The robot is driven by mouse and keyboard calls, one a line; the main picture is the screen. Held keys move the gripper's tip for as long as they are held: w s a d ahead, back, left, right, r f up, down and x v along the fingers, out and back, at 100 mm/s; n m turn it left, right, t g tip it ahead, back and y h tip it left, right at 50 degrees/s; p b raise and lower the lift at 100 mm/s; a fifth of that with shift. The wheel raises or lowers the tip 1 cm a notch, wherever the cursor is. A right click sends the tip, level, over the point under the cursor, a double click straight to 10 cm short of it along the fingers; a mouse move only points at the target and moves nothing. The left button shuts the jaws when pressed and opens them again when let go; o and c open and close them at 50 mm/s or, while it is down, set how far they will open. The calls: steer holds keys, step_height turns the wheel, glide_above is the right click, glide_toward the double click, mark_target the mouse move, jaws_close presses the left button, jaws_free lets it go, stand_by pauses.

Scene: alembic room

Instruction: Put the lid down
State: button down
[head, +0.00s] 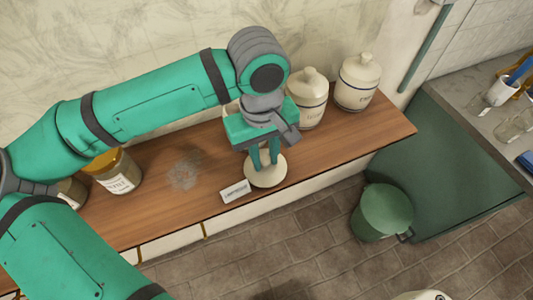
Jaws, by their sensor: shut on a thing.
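My gripper (265,155) points down over the wooden shelf, with its fingers shut on the cream lid (267,176). The lid is round and shows below the fingertips, near the shelf's front edge. I cannot tell whether its underside touches the wood. A cream canister (231,108) stands behind my gripper, mostly hidden by it, so its top cannot be seen. The wooden shelf (340,145) runs across the view.
Two lidded cream canisters (311,100) (358,82) stand at the back right. A small white label card (235,191) lies left of the lid. A jar (114,172) stands further left. A green bin (382,211) is on the floor. The shelf's right end is clear.

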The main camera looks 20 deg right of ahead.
mark_target(263, 158)
steer(key=shift+w+d+f, duration=0.1)
steer(key=shift+w, duration=0.1)
steer(key=shift+f, duration=0.1)
steer(key=c, duration=1.5)
jaws_free()
steer(key=r, duration=1.2)
steer(key=shift+a+r, duration=0.1)
steer(key=shift+a, duration=0.15)
steer(key=shift+w, duration=0.1)
